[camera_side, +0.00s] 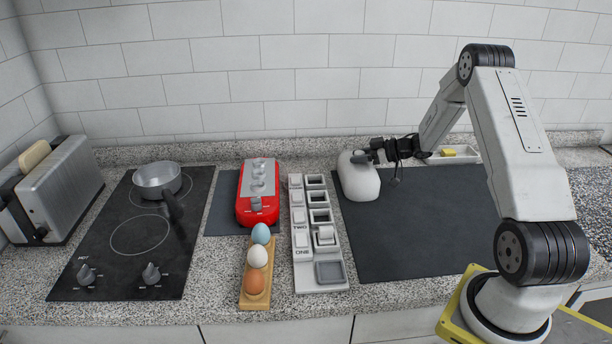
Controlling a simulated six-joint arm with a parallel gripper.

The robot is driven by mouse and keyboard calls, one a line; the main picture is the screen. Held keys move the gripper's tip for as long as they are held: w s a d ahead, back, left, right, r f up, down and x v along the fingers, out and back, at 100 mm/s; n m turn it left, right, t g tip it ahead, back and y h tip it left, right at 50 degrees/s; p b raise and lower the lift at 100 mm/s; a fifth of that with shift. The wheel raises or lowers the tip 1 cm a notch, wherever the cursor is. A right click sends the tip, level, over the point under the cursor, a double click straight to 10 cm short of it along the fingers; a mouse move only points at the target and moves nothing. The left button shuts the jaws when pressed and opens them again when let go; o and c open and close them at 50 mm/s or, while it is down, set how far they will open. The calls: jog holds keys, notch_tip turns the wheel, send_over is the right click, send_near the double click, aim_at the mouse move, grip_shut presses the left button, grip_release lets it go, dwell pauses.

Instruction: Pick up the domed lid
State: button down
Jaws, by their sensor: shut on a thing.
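A white, rounded, dome-like thing (359,184), which I take for the domed lid, is at the back left of the dark mat (425,236). My gripper (362,157) reaches in from the right and is shut at the top of it. The dark fingers cover part of its top, so the exact grip is hidden. It looks upright. I cannot tell whether it touches the mat or is slightly above it.
Left of the mat stand a grey-white block with several square openings (302,275), a wooden egg holder (255,299) and a red appliance (257,208). Further left are a hob with a pot (157,180) and a toaster (60,195). A white tray (462,156) with a yellow block is behind. The mat's front is clear.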

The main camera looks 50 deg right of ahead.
jog(key=shift+r, duration=1.55)
jog(key=s+a+r, duration=0.6)
jog(key=s+r, duration=0.3)
jog(key=s, duration=0.3)
jog(key=shift+s+a+r, duration=0.2)
jog(key=shift+a+r, duration=0.1)
jog(key=shift+r, duration=0.05)
